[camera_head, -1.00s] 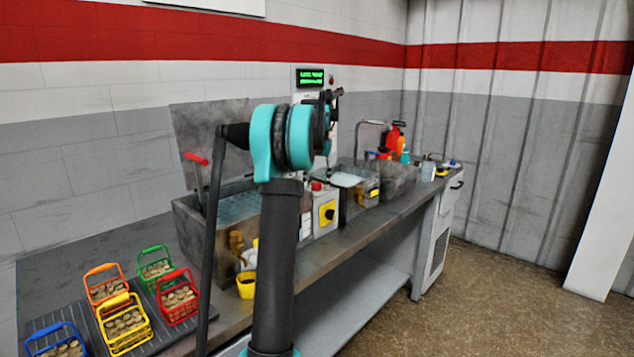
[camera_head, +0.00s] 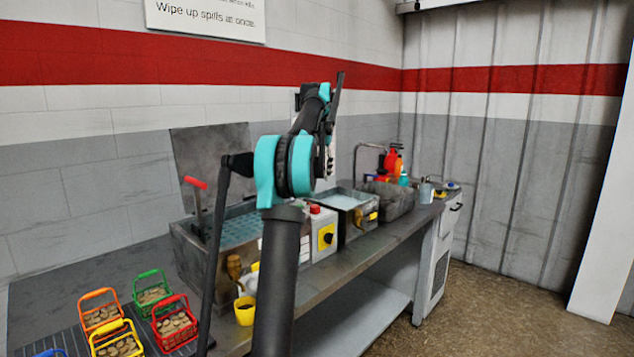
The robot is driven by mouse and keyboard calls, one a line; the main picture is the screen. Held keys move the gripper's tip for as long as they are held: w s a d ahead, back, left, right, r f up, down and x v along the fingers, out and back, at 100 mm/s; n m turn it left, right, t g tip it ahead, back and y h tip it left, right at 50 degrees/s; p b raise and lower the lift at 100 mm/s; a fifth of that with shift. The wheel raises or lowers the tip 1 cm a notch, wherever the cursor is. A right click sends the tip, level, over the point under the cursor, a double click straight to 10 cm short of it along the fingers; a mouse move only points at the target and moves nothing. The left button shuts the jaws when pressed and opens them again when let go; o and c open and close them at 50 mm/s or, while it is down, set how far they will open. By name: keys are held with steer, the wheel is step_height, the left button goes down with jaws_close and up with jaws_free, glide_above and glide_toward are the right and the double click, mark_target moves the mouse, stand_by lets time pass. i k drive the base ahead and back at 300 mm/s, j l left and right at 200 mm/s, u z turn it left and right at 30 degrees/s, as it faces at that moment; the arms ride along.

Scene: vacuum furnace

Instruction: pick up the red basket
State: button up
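The red basket (camera_head: 176,326) stands on a dark ribbed mat at the lower left, filled with round tan pieces, its handle up. It is to the right of the yellow basket (camera_head: 116,345) and in front of the green basket (camera_head: 151,293). My gripper (camera_head: 329,158) is raised above the bench near the picture's middle, far to the right of and above the red basket. It is small and partly hidden by my own arm, so I cannot tell whether its fingers are open or shut.
An orange basket (camera_head: 99,316) and a blue basket (camera_head: 52,353), mostly cut off, stand close by. A metal tank (camera_head: 190,246) with a raised lid (camera_head: 212,155) is right of the baskets. A yellow cup (camera_head: 244,311) sits near the bench's front edge. Floor at right is clear.

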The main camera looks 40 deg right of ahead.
mark_target(173, 332)
steer(key=k, duration=1)
